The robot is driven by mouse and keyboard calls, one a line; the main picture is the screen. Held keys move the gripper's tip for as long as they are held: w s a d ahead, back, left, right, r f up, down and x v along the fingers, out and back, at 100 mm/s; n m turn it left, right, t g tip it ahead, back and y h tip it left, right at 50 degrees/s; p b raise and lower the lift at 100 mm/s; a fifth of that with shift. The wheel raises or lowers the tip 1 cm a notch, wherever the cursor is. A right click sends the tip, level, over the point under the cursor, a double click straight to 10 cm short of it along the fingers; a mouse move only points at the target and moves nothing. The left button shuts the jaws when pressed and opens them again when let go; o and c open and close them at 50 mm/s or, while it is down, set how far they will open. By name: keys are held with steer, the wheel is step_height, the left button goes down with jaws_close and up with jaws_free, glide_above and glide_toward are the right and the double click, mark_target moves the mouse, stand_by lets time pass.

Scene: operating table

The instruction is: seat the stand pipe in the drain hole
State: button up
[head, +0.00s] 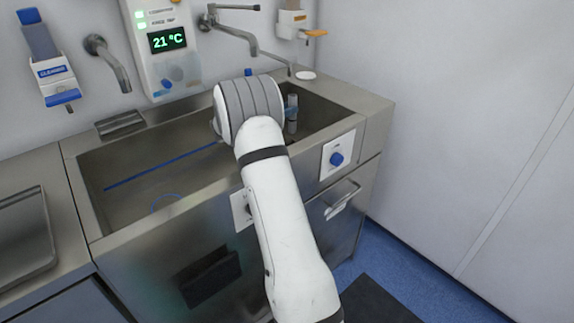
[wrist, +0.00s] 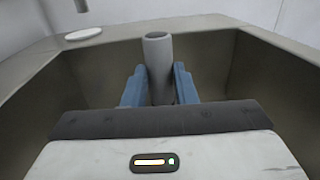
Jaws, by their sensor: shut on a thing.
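The stand pipe is a grey hollow tube (wrist: 158,62), held upright between the two blue fingers of my gripper (wrist: 159,88) in the wrist view. Its open top rises above the fingertips. In the head view the pipe (head: 292,106) shows just right of my wrist, inside the right part of the sink (head: 150,160), with the gripper (head: 290,112) around it. The pipe's lower end and the drain hole under it are hidden, so I cannot tell whether they touch. A blue ring (head: 166,203) marks the floor of the left part of the sink.
A white disc (head: 305,75) lies on the back right rim, also in the wrist view (wrist: 84,34). Taps (head: 108,62) and a display panel (head: 168,40) project from the back wall. The sink's left part is clear.

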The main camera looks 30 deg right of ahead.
steer(key=f+b, duration=0.2)
steer(key=f, duration=0.3)
steer(key=f+b, duration=0.2)
steer(key=f, duration=0.3)
steer(key=shift+a+b, duration=0.2)
steer(key=shift+b, duration=0.15)
steer(key=shift+f, duration=0.2)
steer(key=o, duration=1)
